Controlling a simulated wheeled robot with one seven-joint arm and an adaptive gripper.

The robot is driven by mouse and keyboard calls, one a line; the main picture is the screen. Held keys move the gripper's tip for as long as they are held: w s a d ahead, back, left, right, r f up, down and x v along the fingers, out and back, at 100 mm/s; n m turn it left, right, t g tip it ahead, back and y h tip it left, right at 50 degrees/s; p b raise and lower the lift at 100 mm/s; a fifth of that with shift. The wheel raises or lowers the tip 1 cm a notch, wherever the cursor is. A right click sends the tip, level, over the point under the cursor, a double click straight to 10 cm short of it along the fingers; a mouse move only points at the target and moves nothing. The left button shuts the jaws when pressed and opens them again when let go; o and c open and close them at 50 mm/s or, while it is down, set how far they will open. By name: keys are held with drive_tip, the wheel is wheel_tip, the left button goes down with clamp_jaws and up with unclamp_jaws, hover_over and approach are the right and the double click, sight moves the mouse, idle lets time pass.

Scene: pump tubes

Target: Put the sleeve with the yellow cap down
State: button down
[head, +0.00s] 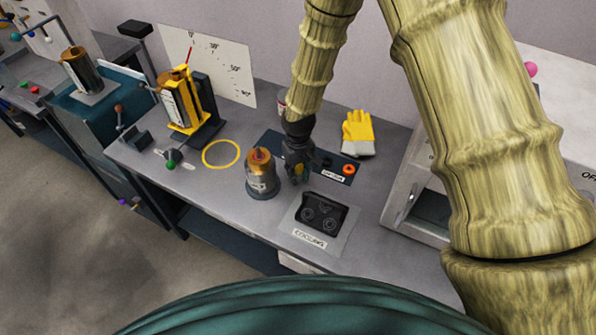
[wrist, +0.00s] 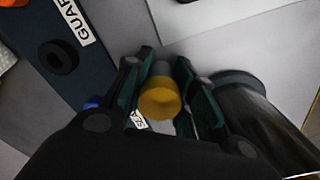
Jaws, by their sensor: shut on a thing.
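My gripper (head: 297,178) hangs low over the bench, and in the wrist view its two fingers (wrist: 162,75) are shut on the sleeve with the yellow cap (wrist: 160,102). A white label with partly readable letters shows beside the cap. In the head view the gripper mostly hides the sleeve. I cannot tell whether its lower end touches the bench.
A metal cylinder (head: 262,175) stands close left of my gripper. A dark blue mat (head: 270,142) with a black ring (head: 326,162) and an orange ring (head: 349,169) lies behind and right. A black couplings holder (head: 320,212) is in front. A yellow circle (head: 221,154) marks bare bench at left.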

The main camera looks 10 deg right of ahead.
drive_tip(key=shift+f, duration=0.15)
drive_tip(key=shift+f, duration=0.15)
drive_tip(key=c, duration=1.2)
unclamp_jaws()
drive_tip(key=shift+o, duration=0.2)
